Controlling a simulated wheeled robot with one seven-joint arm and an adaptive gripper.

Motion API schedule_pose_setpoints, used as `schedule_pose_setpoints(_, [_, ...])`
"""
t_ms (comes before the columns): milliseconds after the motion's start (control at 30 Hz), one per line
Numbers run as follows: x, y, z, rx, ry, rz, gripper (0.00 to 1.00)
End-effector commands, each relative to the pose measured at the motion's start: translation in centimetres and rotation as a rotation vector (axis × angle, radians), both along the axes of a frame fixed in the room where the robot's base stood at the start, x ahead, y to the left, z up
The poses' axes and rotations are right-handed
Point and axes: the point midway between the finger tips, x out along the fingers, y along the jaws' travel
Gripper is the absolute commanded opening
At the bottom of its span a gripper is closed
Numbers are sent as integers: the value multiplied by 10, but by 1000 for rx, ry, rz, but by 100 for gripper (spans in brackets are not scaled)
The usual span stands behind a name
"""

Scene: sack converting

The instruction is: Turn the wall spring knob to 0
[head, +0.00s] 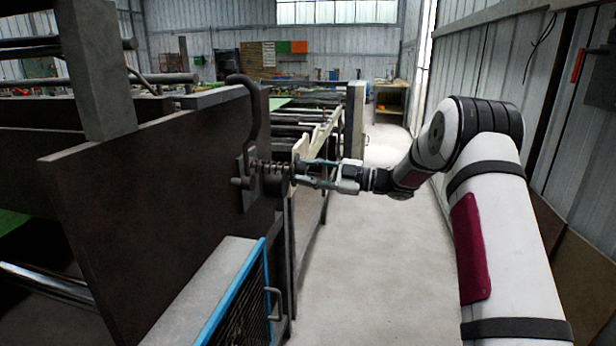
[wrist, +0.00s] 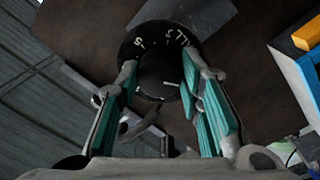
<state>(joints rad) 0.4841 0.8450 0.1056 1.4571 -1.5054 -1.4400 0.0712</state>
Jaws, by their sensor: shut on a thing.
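The wall spring knob (wrist: 160,72) is round and black, with a darker round face and a surrounding ring that carries white marks at the top. A short pale line shows on the knob's right side. In the head view the knob (head: 284,181) sits at the end of a coiled spring on the dark machine wall, partly hidden by my fingers. My gripper (head: 300,173) reaches it from the right. In the wrist view my gripper (wrist: 161,82) has its teal-padded fingers on both sides of the knob, shut on it.
The dark machine side panel (head: 150,200) stands to the left, with a curved dark pipe (head: 250,110) above the knob. A blue-edged guard (head: 232,290) stands below. The grey floor aisle (head: 370,260) is clear to the right. A corrugated wall (head: 480,60) bounds the far right.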

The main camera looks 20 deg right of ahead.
Motion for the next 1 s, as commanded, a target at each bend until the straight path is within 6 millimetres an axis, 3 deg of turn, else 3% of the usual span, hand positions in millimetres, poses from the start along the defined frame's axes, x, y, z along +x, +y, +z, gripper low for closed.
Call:
schedule_pose_setpoints(333, [0, 0, -2, -82, -139, 1, 6])
schedule_pose_setpoints(933, [0, 0, -2, -101, -170, 0, 6])
schedule_pose_setpoints(967, [0, 0, -2, -101, -170, 0, 38])
schedule_pose_setpoints(1000, [0, 0, -2, -101, -169, 1, 47])
